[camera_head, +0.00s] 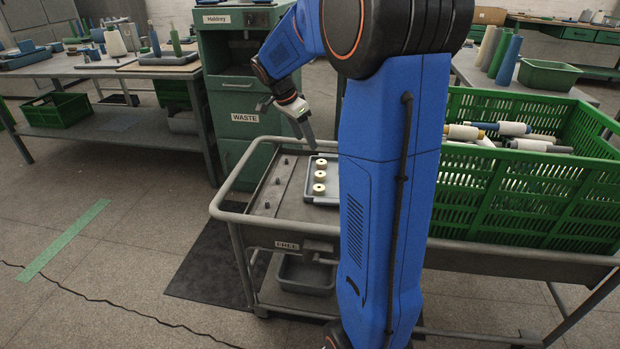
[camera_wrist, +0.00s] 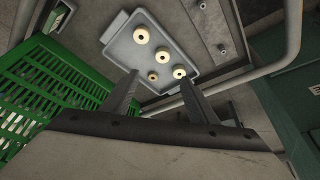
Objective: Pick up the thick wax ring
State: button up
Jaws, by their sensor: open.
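Several cream wax rings lie apart from one another in a shallow grey tray (camera_wrist: 113,52). In the wrist view they are an upper-left ring (camera_wrist: 141,35), a middle ring (camera_wrist: 162,56), a right ring (camera_wrist: 179,72) and a lower, smaller-looking ring (camera_wrist: 153,75). In the head view three show in a row: back (camera_head: 321,162), middle (camera_head: 320,175) and front (camera_head: 319,188); my arm hides the tray's right part. I cannot tell surely which ring is thick. My gripper (camera_head: 308,134) is open and empty above the tray's back end, its fingers (camera_wrist: 160,84) pointing towards the tray.
The tray rests on a grey cart (camera_head: 222,208) with a raised rail. A green crate (camera_head: 480,200) holding cones stands right of the tray. Small dark pegs (camera_head: 267,206) stand on the cart left of it. A green cabinet (camera_head: 240,103) is close behind.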

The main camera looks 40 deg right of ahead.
jog(key=w, duration=0.1)
send_near(321, 173)
jog(key=shift+m, duration=0.3)
jog(key=x, duration=0.8)
jog(key=shift+f, duration=0.4)
jog(key=c, duration=1.1)
